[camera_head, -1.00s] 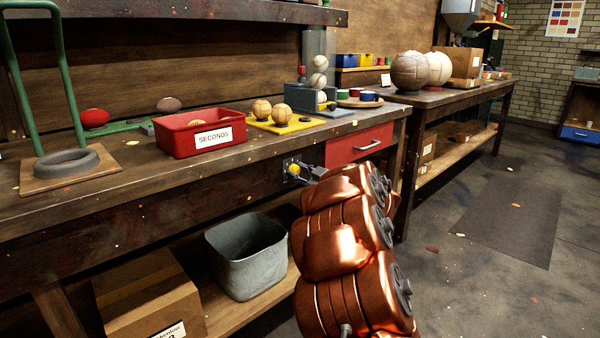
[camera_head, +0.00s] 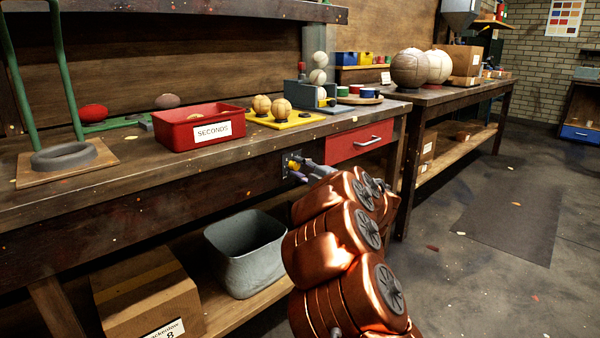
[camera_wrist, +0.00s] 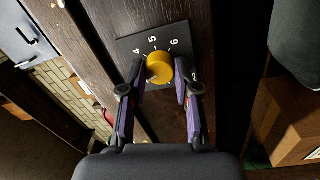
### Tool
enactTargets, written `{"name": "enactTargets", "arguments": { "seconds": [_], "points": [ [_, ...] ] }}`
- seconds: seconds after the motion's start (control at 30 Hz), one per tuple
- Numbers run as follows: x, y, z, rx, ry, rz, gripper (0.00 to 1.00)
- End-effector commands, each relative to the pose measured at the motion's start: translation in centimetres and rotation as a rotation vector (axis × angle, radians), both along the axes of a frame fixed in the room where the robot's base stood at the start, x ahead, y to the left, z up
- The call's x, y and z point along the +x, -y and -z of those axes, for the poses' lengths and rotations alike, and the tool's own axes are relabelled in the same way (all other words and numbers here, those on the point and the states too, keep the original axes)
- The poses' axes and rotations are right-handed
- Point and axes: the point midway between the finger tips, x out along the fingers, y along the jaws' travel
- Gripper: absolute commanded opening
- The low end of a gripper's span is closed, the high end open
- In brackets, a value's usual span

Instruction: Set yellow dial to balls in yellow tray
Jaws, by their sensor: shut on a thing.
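The yellow dial (camera_wrist: 159,68) sits on a black plate (camera_wrist: 127,46) on the bench front; the numbers 4, 5 and 6 show around it. Which number it points to I cannot tell. My gripper (camera_wrist: 160,77) is shut on the dial, a purple-sided finger on each side of it. In the head view the dial (camera_head: 292,166) is small and partly hidden by my gripper (camera_head: 297,169). The yellow tray (camera_head: 301,121) on the bench top holds two tan balls, one at left (camera_head: 261,104) and one at right (camera_head: 282,108).
A red bin labelled SECONDS (camera_head: 172,132) stands left of the yellow tray. A red drawer with a handle (camera_head: 345,145) is right of the dial. A grey bucket (camera_head: 243,262) and cardboard box (camera_head: 150,295) are on the shelf below.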

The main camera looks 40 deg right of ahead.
Motion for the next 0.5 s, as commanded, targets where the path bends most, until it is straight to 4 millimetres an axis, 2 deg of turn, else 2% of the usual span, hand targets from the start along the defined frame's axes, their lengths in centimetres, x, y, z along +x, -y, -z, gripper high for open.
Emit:
{"name": "enactTargets", "arguments": {
  "seconds": [0.2, 0.5],
  "points": [
    [-0.01, -0.01, 0.37, -0.184, -0.007, -0.002, 0.00],
    [-0.05, 0.07, 0.29, -0.362, -0.011, 0.000, 0.00]
  ]
}}
